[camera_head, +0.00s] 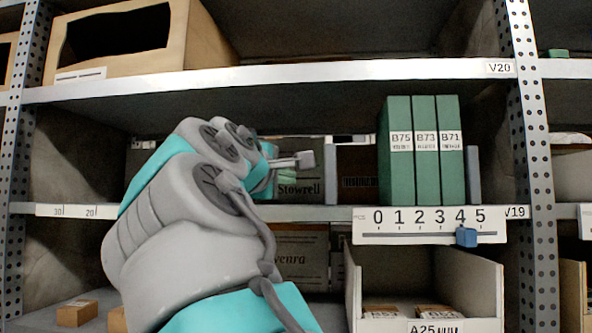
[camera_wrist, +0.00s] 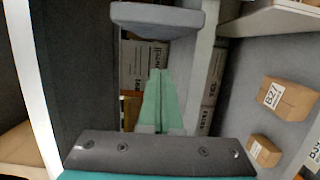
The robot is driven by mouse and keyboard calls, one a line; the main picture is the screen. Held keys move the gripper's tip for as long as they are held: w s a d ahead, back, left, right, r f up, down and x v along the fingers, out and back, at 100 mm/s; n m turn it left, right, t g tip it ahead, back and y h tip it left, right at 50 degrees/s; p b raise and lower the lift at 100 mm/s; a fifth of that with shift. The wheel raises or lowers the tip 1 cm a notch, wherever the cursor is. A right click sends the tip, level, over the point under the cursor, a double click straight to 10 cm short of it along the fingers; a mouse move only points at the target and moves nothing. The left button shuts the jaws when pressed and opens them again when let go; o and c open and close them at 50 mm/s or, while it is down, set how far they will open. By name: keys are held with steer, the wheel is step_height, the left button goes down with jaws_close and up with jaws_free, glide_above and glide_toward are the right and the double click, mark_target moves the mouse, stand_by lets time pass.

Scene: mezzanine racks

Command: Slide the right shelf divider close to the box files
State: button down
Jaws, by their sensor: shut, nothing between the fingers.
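Three green box files (camera_head: 427,150), labelled B75, B73 and B71, stand upright side by side on the middle shelf. The right divider (camera_head: 473,175), a thin grey upright plate, stands just right of B71; I cannot tell if they touch. Another grey divider (camera_head: 331,170) stands left of the files, with a gap between; a grey plate at the top of the wrist view (camera_wrist: 157,18) looks like this one. My gripper (camera_head: 291,176) is left of that divider, apart from the files. Its pale green fingers are shut and empty in the wrist view (camera_wrist: 160,75). My arm hides the shelf's left part.
A 0–5 scale (camera_head: 415,224) with a blue slider (camera_head: 466,237) near 4 is on the shelf's front edge. The upper shelf (camera_head: 300,73) is overhead. An open bin (camera_head: 480,280) stands below, and a rack post (camera_head: 530,150) is at the right. Small cartons (camera_wrist: 287,98) lie lower down.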

steer(key=d, duration=0.1)
steer(key=w+d, duration=0.1)
steer(key=d, duration=0.1)
steer(key=w+d, duration=0.1)
steer(key=shift+d, duration=0.35)
steer(key=shift+b, duration=0.35)
steer(key=d+b, duration=0.4)
steer(key=d, duration=0.7)
steer(key=shift+d, duration=0.35)
steer(key=shift+s+a, duration=0.1)
